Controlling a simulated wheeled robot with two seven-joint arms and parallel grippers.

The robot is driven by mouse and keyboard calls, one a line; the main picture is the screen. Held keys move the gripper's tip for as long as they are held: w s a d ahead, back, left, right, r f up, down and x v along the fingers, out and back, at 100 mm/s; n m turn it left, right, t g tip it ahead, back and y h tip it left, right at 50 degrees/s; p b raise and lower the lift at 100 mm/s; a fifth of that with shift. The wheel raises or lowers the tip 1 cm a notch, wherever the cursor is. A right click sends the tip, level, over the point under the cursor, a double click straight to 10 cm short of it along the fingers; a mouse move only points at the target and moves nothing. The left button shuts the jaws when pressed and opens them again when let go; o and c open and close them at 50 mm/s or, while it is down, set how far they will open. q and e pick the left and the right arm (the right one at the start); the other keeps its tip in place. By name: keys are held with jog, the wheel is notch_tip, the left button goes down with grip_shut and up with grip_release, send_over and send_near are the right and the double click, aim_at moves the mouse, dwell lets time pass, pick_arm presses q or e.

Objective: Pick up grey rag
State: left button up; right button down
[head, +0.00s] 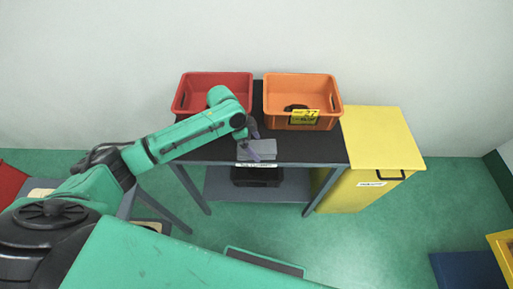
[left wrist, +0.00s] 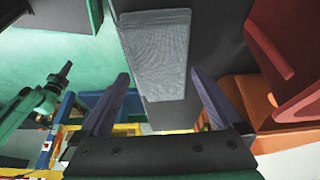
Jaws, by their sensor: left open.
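The grey rag (head: 264,149) lies flat near the front edge of the black table top, partly hidden by my left gripper in the head view. In the left wrist view the rag (left wrist: 157,55) shows as a grey textured rectangle beyond and between the fingertips. My left gripper (head: 254,150) is over the rag, and its two fingers stand wide apart with nothing between them in the left wrist view (left wrist: 159,75). I cannot tell the exact gap between fingertips and rag. My right gripper does not show in the head view.
A red crate (head: 213,110) and an orange crate (head: 300,118) stand at the back of the black table (head: 325,148). A yellow cabinet (head: 382,140) adjoins the table's right side. A dark box (head: 257,177) sits on the lower shelf.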

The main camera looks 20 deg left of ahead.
aim_at(256, 147)
pick_arm(q)
jog(key=shift+w+d+f, duration=0.1)
jog(key=shift+d+f, duration=0.05)
jog(key=shift+f, duration=0.2)
jog(key=c, duration=1.1)
notch_tip(256, 147, up, 20)
jog(key=shift+r, duration=0.1)
